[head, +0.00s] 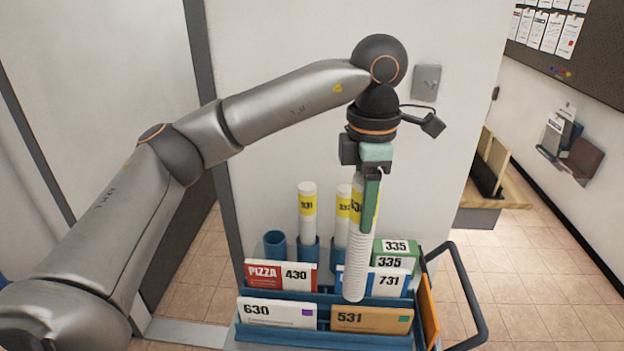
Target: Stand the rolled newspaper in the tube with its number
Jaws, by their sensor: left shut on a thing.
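My left gripper (371,192) points down and is shut on a white rolled newspaper (356,262) with a yellow label. Its number is mostly hidden by the fingers. The roll hangs nearly upright in front of the blue tubes, its lower end over the cart's front card rows. The leftmost blue tube (275,245) looks empty. The middle tube (308,256) holds a standing roll labelled 331 (307,208). Another standing roll (342,218) with a yellow label is just left of the held one, partly covered. Any numbers on the tubes are hidden. My right gripper is not in view.
The blue cart (322,338) holds mail marked 430 (280,275), 630 (277,312), 531 (371,319), 731 (388,282) and 335 (395,247). A dark handle (469,290) rises at its right. A wall stands close behind the tubes. Tiled floor lies open at right.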

